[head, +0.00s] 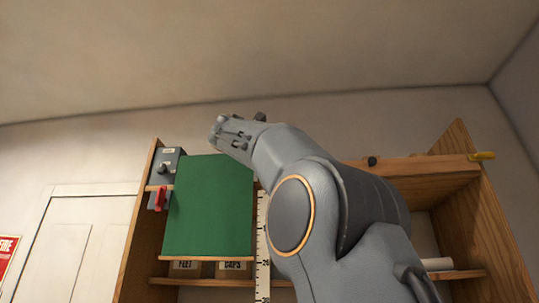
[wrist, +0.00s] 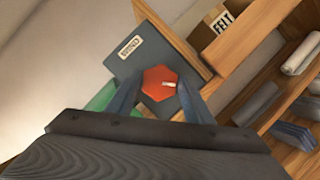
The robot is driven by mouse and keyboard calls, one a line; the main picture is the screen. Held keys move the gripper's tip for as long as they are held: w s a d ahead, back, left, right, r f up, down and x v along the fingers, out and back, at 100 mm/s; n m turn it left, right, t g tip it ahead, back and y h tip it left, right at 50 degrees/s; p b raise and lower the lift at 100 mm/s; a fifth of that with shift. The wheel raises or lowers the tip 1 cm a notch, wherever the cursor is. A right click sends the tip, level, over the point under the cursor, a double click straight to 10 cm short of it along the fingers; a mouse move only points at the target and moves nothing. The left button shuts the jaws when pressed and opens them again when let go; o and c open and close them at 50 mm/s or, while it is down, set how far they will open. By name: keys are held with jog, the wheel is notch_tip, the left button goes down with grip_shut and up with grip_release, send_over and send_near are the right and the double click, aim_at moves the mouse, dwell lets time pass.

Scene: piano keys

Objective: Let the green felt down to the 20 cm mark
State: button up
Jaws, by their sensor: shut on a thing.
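The green felt (head: 210,205) hangs flat at the left of the wooden shelf unit. Its lower edge lies just above the labelled boxes. A white scale (head: 263,250) with dark marks stands right of it; its figures are too small to read, and my arm hides part of it. A grey labelled box (head: 170,160) with a red handle (head: 160,198) is left of the felt. My gripper (head: 218,132) shows above the felt's top edge. In the wrist view, its fingers are either side of a red six-sided piece (wrist: 160,83), before the grey box (wrist: 135,55).
Boxes labelled FELT (head: 186,265) and CAPS (head: 233,267) stand below the felt. Rolls (wrist: 298,55) lie on a shelf in the wrist view. The wall above is clear.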

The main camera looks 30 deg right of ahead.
jog(key=shift+m+g+p, duration=0.3)
jog(key=shift+m+p, duration=0.05)
jog(key=shift+m, duration=0.35)
jog(key=o, duration=1)
jog(key=shift+o, duration=0.2)
jog(key=b+v, duration=0.3)
jog(key=v, duration=0.4)
jog(key=shift+s+a+b, duration=0.2)
jog(key=shift+a+b, duration=0.1)
jog(key=shift+b, duration=0.05)
